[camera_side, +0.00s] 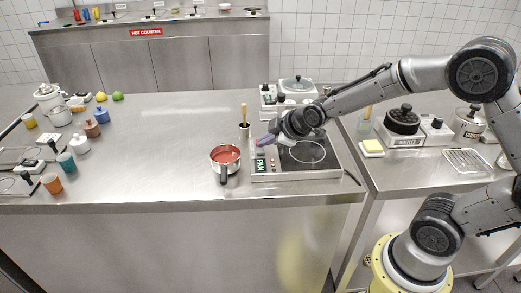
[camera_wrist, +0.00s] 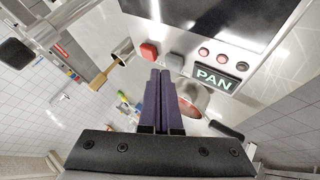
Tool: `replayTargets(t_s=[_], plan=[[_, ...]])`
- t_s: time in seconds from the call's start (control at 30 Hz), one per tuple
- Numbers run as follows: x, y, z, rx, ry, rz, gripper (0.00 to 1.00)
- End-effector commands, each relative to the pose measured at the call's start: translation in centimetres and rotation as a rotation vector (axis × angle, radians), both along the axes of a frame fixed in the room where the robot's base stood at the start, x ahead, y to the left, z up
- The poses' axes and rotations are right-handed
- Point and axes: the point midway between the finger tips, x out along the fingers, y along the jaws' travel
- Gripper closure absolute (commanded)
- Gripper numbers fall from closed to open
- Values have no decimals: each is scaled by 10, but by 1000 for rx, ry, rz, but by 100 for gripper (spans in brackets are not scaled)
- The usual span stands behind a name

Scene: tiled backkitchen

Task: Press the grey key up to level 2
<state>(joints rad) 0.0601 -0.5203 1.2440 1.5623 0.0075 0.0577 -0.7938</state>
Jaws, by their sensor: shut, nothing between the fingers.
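In the wrist view the grey key (camera_wrist: 173,62) sits on the steel front panel of the hob, just ahead and right of my fingertips. A red key (camera_wrist: 148,52) is beside it on the left. My gripper (camera_wrist: 160,72) is shut and empty, its purple fingers together and pointing at the gap between the two keys. I cannot tell whether a fingertip touches the grey key. In the side view my gripper (camera_side: 262,142) hangs over the hob's (camera_side: 305,155) left end, hiding the keys.
A pot of red sauce (camera_side: 225,158) stands left of the hob, close to its PAN end. A steel holder (camera_side: 244,131) with a wooden-handled tool stands behind it. A white appliance (camera_side: 296,88) is at the back.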

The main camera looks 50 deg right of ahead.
Motion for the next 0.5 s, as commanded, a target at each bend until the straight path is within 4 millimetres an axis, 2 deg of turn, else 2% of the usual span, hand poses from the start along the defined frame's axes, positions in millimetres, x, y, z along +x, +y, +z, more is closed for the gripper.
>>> replayTargets(t_s=[0.5], plan=[[1, 0, 11, 0, -3, 0, 100]])
